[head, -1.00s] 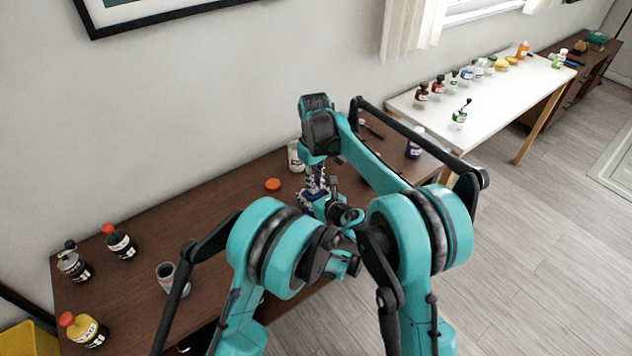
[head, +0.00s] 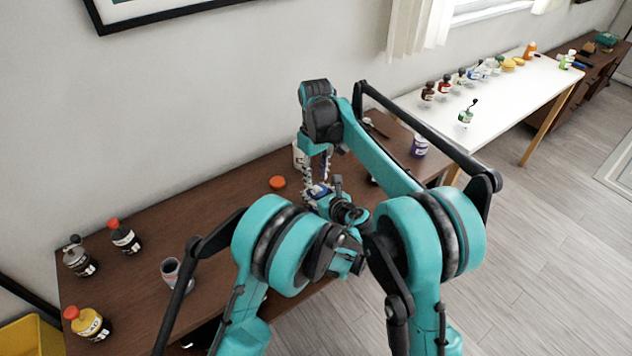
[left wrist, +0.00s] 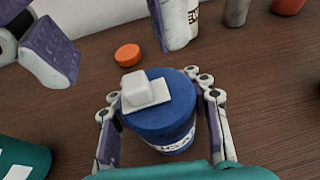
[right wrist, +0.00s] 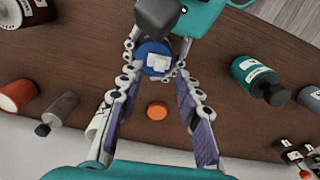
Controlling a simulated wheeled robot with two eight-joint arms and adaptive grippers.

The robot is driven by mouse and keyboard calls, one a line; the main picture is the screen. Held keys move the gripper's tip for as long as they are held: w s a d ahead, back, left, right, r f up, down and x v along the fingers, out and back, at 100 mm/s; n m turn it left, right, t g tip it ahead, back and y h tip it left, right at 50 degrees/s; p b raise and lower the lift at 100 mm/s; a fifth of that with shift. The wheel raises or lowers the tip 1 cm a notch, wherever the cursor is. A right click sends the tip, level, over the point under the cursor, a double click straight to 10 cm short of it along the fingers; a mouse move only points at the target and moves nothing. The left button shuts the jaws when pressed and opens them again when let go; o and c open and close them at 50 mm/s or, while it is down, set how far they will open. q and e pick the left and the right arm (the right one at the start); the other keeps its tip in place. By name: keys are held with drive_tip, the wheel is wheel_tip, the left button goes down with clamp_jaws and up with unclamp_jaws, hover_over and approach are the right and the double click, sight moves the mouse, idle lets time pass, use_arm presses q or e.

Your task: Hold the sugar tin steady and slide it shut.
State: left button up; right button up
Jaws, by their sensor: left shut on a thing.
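The sugar tin (left wrist: 165,128) is blue and round with a white label, upright on the brown table. On its top is a white slide piece (left wrist: 148,92) with a raised block, off centre toward the upper left in the left wrist view. My left gripper (head: 318,196) is shut around the tin's sides, one finger on each side. My right gripper (right wrist: 156,88) is open and empty, pointing down above the tin, its fingers spread and apart from the slide. The tin also shows in the right wrist view (right wrist: 148,48). How far the slide is open I cannot tell.
An orange lid (head: 277,182) lies left of the tin. A white labelled jar (head: 298,154) stands close behind my right gripper. A purple-labelled jar (head: 419,147) is to the right. Several bottles and a grey cup (head: 172,272) stand toward the table's left end.

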sight(316, 186)
wheel_tip(316, 186, up, 9)
drive_tip(key=shift+f, duration=0.2)
use_arm(q)
drive_tip(key=o, duration=1.5)
